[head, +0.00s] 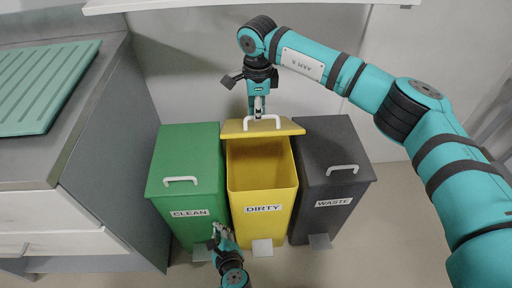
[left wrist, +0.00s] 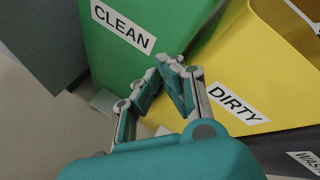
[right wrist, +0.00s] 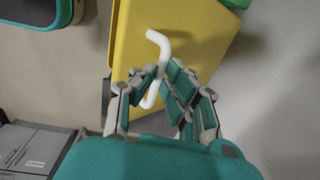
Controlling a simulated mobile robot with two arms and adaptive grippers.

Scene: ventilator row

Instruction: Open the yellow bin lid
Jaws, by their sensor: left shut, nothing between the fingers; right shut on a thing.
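The yellow bin (head: 262,180), labelled DIRTY, stands between the green and grey bins. Its yellow lid (head: 284,127) is raised at the back and the bin's inside shows. My right gripper (head: 259,112) is shut on the white lid handle (head: 262,122); the right wrist view shows the handle (right wrist: 158,42) between its fingers, with the lid (right wrist: 185,35) behind. My left gripper (head: 217,232) is shut and empty, low in front of the green and yellow bins. In the left wrist view its fingertips (left wrist: 172,65) are close together near the DIRTY label.
The green CLEAN bin (head: 187,160) and grey WASTE bin (head: 333,155) stand on either side, lids down. A counter with a green tray (head: 45,85) is at the left. Pedals (head: 262,248) stick out at the bins' feet. A shelf edge crosses the top.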

